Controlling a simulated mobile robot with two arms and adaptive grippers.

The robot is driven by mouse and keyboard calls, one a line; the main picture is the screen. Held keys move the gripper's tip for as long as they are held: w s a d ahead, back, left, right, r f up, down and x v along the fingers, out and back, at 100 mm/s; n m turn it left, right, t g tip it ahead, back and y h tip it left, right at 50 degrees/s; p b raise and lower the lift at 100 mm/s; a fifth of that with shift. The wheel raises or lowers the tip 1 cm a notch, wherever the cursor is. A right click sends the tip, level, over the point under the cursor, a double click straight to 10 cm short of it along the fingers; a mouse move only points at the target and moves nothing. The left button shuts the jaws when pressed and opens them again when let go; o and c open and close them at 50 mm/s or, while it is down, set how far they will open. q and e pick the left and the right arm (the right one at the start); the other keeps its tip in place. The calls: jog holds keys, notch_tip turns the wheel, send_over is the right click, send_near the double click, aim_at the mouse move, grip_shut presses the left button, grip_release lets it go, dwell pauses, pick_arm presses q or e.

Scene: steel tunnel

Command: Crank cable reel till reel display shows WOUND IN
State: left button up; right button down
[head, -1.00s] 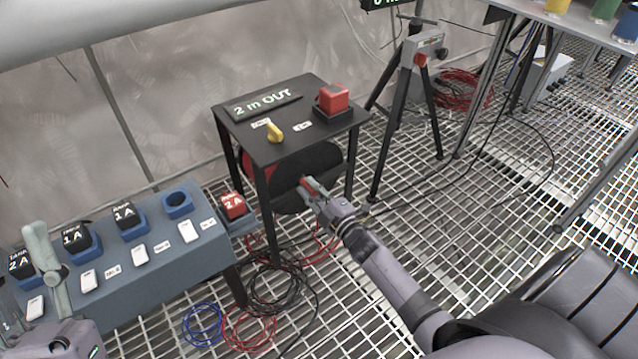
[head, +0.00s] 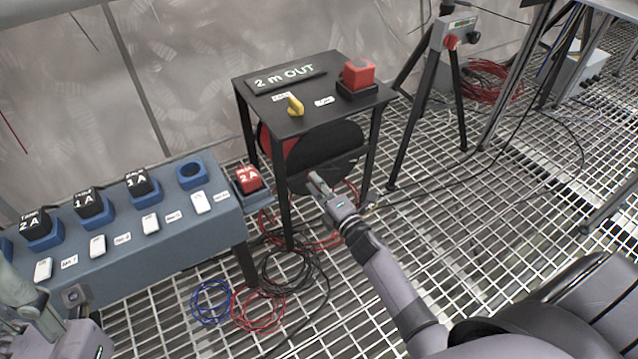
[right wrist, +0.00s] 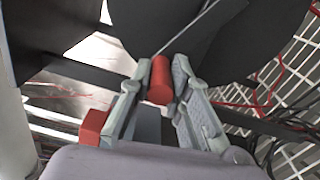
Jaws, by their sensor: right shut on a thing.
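The cable reel (head: 325,160) is a dark disc with a red part, under a black table. The reel display (head: 285,78) on the tabletop reads "2 m OUT". In the right wrist view a red crank handle (right wrist: 161,80) stands between the fingers of my right gripper (right wrist: 155,88), which is shut on it. In the head view my right gripper (head: 318,188) is at the lower front of the reel and hides the handle. My left gripper (head: 15,300) is only partly in view at the lower left, and its fingertips cannot be made out clearly.
The tabletop holds a yellow knob (head: 295,106) and a red block (head: 358,73). A blue-grey bench (head: 150,260) with several labelled blocks stands at left. Coiled cables (head: 285,268) lie on the grating below. A tripod (head: 408,130) stands to the right of the table.

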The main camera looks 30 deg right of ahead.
jog(key=shift+a+f, duration=0.1)
jog(key=shift+a, duration=0.05)
jog(key=c, duration=1.5)
grip_release()
jog(key=s, duration=0.8)
jog(key=s+d, duration=0.1)
jog(key=s, duration=0.3)
